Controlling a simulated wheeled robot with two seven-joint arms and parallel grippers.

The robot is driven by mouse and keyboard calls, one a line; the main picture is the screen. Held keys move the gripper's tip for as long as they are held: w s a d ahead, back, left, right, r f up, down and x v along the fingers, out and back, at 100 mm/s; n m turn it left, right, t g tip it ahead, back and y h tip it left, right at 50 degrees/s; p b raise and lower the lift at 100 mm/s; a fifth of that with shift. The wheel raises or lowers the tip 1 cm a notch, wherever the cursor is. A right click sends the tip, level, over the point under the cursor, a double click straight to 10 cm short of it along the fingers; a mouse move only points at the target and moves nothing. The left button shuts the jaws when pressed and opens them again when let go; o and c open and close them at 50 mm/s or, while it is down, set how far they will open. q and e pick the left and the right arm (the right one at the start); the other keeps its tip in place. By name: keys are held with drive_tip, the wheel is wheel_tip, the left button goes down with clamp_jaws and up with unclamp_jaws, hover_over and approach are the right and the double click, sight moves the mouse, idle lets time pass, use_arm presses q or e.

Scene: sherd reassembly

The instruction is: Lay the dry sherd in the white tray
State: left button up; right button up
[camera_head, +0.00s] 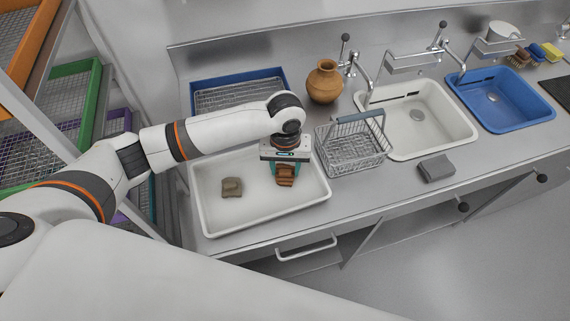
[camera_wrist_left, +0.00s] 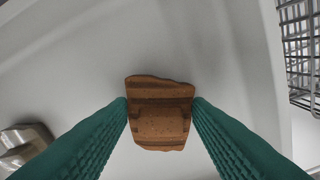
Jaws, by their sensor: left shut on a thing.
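My left gripper (camera_head: 286,172) is over the right part of the white tray (camera_head: 240,217). Its green fingers are shut on an orange-brown ridged sherd (camera_head: 286,181). The sherd also shows between the fingertips in the left wrist view (camera_wrist_left: 160,112), with the tray floor (camera_wrist_left: 215,40) behind it. I cannot tell whether the sherd touches the tray floor. A grey-brown sherd (camera_head: 231,187) lies in the left part of the tray, apart from the held one. It is partly in the left wrist view (camera_wrist_left: 24,146). My right gripper is out of view.
A wire basket (camera_head: 352,146) stands just right of the tray. A blue tray with a mesh (camera_head: 240,92) and a clay jar (camera_head: 324,82) are behind. White (camera_head: 421,116) and blue (camera_head: 500,98) basins and a grey block (camera_head: 436,168) are further right. The tray's middle is bare.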

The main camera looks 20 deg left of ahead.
sight(286, 169)
use_arm(q)
drive_tip(key=shift+f, duration=0.1)
drive_tip(key=o, duration=0.8)
drive_tip(key=shift+o, duration=1)
wheel_tip(286, 169, up, 12)
drive_tip(key=shift+b, duration=0.45)
